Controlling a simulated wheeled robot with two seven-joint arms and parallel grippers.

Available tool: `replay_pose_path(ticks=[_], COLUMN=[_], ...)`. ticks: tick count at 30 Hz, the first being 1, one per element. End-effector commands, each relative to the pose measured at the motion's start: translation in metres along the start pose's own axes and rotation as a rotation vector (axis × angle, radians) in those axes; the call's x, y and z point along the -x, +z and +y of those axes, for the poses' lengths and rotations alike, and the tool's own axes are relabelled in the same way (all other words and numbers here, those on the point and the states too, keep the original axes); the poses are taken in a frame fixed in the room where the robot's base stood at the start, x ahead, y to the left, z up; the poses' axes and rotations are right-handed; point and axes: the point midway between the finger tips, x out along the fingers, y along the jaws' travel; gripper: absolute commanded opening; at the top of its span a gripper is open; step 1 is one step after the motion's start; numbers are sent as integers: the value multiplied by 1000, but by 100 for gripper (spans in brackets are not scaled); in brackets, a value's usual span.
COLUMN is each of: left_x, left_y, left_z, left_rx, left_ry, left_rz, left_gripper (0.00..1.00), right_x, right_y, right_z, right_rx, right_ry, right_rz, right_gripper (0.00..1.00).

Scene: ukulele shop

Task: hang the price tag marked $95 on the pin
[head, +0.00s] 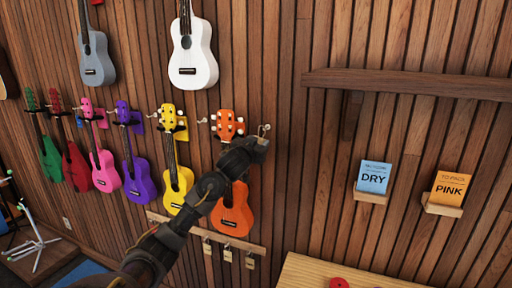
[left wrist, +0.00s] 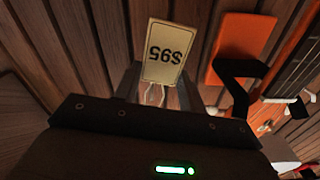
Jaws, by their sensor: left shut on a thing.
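The cream price tag (left wrist: 163,52) marked $95 shows upside down in the left wrist view. My left gripper (left wrist: 155,92) is shut on its pale string loop, and the card sticks out beyond the fingertips. In the head view my left gripper (head: 262,141) is at the wall beside the neck of the orange ukulele (head: 236,212). A small light metal piece (head: 264,129) shows at the gripper tip; I cannot tell whether it is the pin or the tag's loop. The tag's card is hidden or too small to make out in the head view. My right gripper is not in view.
Several coloured ukuleles hang in a row, with the yellow one (head: 175,180) left of my arm. A low wooden rail (head: 258,248) holds small tags (head: 227,253). A shelf (head: 410,83) and card holders (head: 443,209) are at right. The wall between is clear.

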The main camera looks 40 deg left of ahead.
Motion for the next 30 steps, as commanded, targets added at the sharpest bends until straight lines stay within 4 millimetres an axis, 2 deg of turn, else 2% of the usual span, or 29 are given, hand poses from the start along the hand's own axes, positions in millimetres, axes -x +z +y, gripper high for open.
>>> replay_pose_path(ticks=[12, 30], left_x=[-19, -22], left_y=[8, 11], left_z=[2, 2], left_rx=[-1, -1], left_ry=[0, 0], left_rz=[0, 0], left_gripper=[16, 16], right_x=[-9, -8], right_y=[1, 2], right_z=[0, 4], right_rx=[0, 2], right_ry=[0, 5], right_rz=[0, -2], right_gripper=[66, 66])
